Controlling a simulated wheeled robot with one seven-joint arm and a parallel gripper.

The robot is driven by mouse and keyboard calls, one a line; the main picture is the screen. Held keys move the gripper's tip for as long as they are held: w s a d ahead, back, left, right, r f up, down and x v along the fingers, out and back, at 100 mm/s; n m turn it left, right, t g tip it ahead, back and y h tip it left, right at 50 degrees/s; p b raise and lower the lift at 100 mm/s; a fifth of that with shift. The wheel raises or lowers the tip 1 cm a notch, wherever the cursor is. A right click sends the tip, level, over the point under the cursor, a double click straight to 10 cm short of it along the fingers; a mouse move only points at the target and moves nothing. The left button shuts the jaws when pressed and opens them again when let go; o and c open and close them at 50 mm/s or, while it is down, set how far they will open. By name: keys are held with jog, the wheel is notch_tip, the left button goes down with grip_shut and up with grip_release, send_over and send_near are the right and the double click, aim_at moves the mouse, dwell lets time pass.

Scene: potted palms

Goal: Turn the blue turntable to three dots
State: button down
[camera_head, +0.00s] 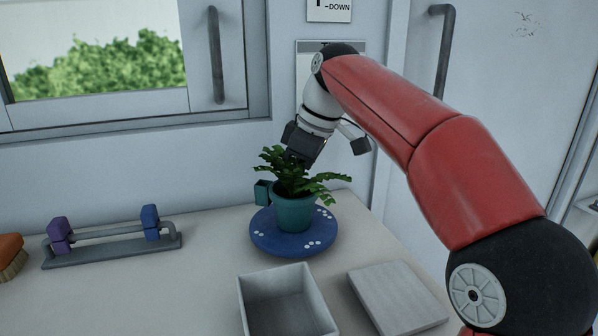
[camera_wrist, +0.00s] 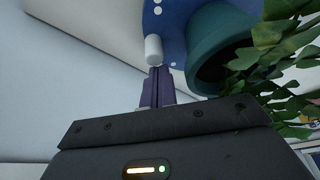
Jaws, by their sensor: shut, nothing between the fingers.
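The blue turntable (camera_head: 288,244) lies on the table with groups of white dots near its rim; one group faces the front right, others sit at the left and right. A potted palm in a teal pot (camera_head: 293,214) stands on it. My gripper (camera_head: 297,160) is behind and above the pot, its fingertips hidden by leaves. In the wrist view, the shut, empty fingers (camera_wrist: 159,74) point at the turntable edge (camera_wrist: 172,22), close to a white peg (camera_wrist: 153,48) there. I cannot tell whether they touch the peg.
A small teal cup (camera_head: 262,192) stands behind the turntable at left. An open grey box (camera_head: 242,300) and a flat grey slab (camera_head: 398,297) lie in front. A rack (camera_head: 110,250) with purple and blue blocks and an orange brush (camera_head: 12,255) are at left. The wall is close behind.

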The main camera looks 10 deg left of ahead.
jog(key=shift+d+r+m+p, duration=0.15)
jog(key=shift+d+m+p, duration=0.3)
jog(key=shift+m, duration=0.25)
jog(key=shift+d+m+t, duration=0.2)
jog(key=shift+m+t, duration=0.1)
